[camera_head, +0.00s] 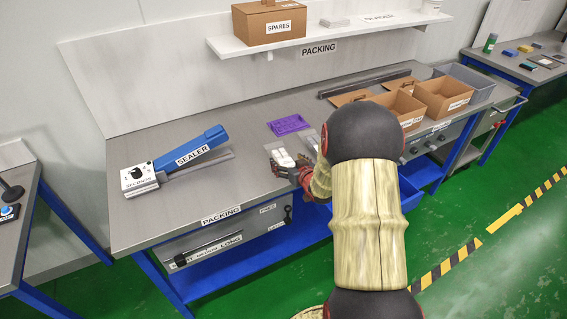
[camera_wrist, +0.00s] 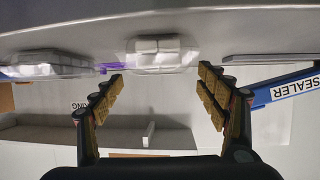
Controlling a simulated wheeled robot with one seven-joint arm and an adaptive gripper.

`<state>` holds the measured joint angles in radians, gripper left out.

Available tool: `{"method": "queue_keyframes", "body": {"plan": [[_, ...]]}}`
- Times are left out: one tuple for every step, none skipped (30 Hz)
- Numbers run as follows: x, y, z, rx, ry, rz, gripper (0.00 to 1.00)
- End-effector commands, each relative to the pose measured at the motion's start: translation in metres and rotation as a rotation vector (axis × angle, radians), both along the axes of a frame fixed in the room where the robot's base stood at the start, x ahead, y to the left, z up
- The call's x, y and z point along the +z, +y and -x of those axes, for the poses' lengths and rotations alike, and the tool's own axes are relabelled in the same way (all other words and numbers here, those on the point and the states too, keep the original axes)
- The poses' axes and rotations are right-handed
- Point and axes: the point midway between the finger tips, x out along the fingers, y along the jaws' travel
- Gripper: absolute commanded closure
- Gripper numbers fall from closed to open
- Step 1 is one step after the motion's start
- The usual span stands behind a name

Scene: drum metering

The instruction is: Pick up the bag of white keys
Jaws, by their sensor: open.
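The bag of white keys (camera_head: 282,157) lies on the grey packing table (camera_head: 240,130), a clear bag with white blocks in it. In the wrist view the bag (camera_wrist: 156,58) is centred just beyond the fingertips. My gripper (camera_wrist: 160,76) is open and empty, its two fingers to either side of the bag's line. In the head view my gripper (camera_head: 287,170) is low at the near side of the bag, partly hidden by my arm. I cannot tell whether a finger touches the bag.
A second clear bag (camera_wrist: 45,65) lies beside it. The blue sealer (camera_head: 190,153) stands left, with clear tabletop between. Cardboard boxes (camera_head: 443,95) and a grey bin (camera_head: 470,79) stand right. A shelf (camera_head: 340,34) overhangs the back.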

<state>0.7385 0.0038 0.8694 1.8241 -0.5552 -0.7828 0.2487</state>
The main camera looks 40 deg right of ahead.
Motion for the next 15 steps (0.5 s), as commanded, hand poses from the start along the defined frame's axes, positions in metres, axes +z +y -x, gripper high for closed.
{"method": "queue_keyframes", "body": {"plan": [[-0.005, -0.002, -0.007, 0.000, -0.001, 0.001, 0.26], [-0.006, -0.004, -0.011, 0.000, -0.001, 0.001, 0.26], [-0.009, -0.006, -0.016, 0.000, -0.002, 0.002, 0.26], [-0.011, -0.007, -0.020, 0.000, -0.001, 0.000, 0.26], [-0.012, -0.008, -0.024, 0.001, 0.000, 0.001, 0.26], [-0.014, -0.010, -0.029, 0.001, 0.000, 0.001, 0.26], [-0.015, -0.010, -0.031, 0.001, 0.001, 0.000, 0.26], [-0.016, -0.011, -0.034, 0.001, 0.001, 0.000, 0.26], [-0.017, -0.012, -0.036, 0.001, 0.001, 0.000, 0.26], [-0.017, -0.013, -0.038, 0.000, 0.000, 0.001, 0.26], [-0.016, -0.013, -0.039, 0.000, 0.000, 0.001, 0.26], [-0.016, -0.014, -0.039, 0.000, 0.000, 0.001, 0.26], [-0.016, -0.014, -0.040, 0.000, 0.000, 0.001, 0.26], [-0.016, -0.014, -0.040, -0.001, 0.000, 0.001, 0.26], [-0.016, -0.014, -0.039, -0.001, 0.000, 0.001, 0.26]]}}
